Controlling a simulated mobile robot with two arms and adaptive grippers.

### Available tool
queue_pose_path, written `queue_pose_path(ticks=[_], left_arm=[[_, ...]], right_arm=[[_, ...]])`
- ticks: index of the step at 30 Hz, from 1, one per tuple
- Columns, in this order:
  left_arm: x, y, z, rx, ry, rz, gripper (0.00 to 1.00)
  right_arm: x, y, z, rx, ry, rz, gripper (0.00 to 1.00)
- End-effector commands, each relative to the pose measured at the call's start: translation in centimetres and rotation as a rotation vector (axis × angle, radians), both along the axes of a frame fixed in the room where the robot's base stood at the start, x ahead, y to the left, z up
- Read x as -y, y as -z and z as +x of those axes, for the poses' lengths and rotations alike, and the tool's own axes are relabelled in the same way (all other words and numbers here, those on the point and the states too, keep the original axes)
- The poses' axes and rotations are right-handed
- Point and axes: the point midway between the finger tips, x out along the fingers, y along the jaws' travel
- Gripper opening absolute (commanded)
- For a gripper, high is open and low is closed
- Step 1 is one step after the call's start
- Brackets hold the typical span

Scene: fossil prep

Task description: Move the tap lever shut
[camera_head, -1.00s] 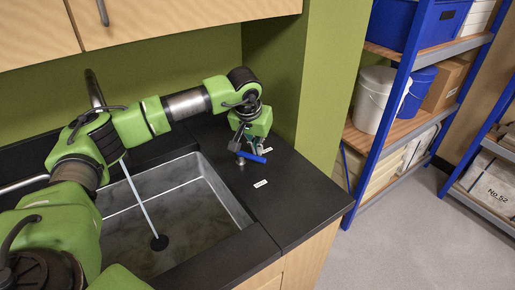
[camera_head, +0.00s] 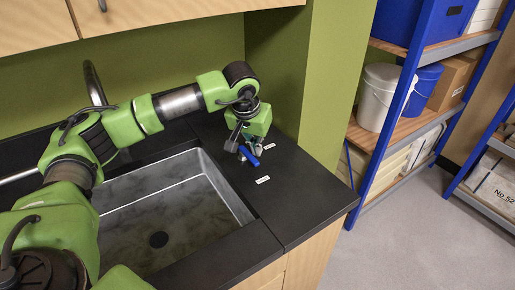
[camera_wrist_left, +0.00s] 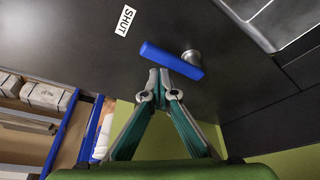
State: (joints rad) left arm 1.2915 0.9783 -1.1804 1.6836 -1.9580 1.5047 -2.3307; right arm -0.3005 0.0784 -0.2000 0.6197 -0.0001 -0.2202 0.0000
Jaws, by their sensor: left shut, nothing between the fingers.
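The blue tap lever (camera_head: 250,157) sits on the black counter to the right of the sink, pointing towards the near label (camera_head: 262,180). In the left wrist view the lever (camera_wrist_left: 165,57) extends left from its metal post (camera_wrist_left: 192,56), its free end towards the label reading SHUT (camera_wrist_left: 126,20). My left gripper (camera_head: 243,146) is over the lever, shut and empty. In the left wrist view its fingertips (camera_wrist_left: 160,75) are at the lever's edge; I cannot tell whether they touch. No water shows falling from the spout (camera_head: 93,80). My right gripper is not in view.
The sink basin (camera_head: 185,205) is left of the lever. A second label (camera_head: 269,146) lies farther back on the counter. A green wall (camera_head: 308,100) stands close behind and right. The counter's right front is clear.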

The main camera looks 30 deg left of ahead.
Motion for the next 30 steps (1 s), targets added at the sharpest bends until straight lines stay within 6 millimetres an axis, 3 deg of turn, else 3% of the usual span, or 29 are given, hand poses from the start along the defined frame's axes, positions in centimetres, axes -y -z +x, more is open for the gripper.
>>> queue_pose_path(ticks=[11, 16, 30], left_arm=[[0.0, 0.5, -0.5, -0.020, 0.001, 0.001, 0.00], [0.1, -0.2, -0.7, -0.019, 0.001, 0.001, 0.00], [0.5, -9.0, -3.0, -0.004, 0.001, 0.001, 0.00]], right_arm=[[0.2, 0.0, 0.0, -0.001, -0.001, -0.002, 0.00], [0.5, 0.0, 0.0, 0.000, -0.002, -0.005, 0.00], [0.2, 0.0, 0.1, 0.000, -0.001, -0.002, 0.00]])
